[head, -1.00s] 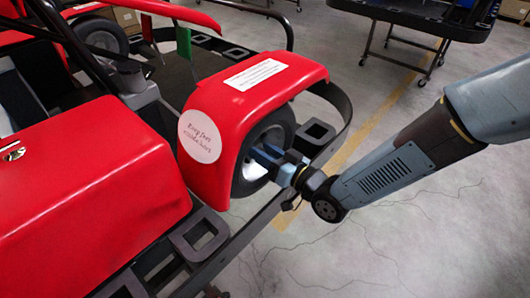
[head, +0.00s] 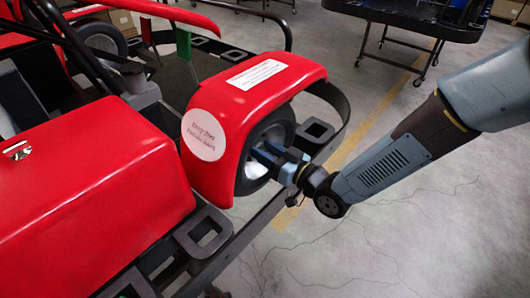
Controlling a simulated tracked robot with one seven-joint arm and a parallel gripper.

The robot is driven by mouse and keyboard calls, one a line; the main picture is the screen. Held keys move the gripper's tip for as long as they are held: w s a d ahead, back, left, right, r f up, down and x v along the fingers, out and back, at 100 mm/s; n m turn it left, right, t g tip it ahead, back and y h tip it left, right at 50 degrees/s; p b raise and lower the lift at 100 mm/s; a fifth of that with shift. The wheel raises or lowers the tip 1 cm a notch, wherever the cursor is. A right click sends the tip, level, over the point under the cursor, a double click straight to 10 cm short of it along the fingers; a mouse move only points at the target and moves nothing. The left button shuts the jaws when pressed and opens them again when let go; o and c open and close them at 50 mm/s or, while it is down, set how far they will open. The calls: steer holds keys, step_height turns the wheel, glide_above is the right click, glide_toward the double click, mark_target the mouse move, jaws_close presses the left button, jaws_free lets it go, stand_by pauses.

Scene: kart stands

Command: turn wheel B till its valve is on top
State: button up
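A wheel (head: 278,133) with a dark tyre and a pale rim sits under the red fender (head: 247,82) of the kart. I cannot read a letter on it, so I cannot tell if it is wheel B. My gripper (head: 262,158) reaches in from the right, with its fingers at the face of the wheel near the rim. The fingertips are partly hidden, and I cannot tell whether they are open or shut, or touching the rim. The valve is not visible.
A black bumper bar (head: 250,229) runs around the wheel, close below my gripper. A wheeled dark table (head: 405,18) stands at the back right. The grey floor at right is clear.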

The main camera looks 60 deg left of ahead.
steer(key=shift+o, duration=0.4)
steer(key=v, duration=1.3)
steer(key=shift+w+d, duration=0.2)
steer(key=shift+d, duration=0.15)
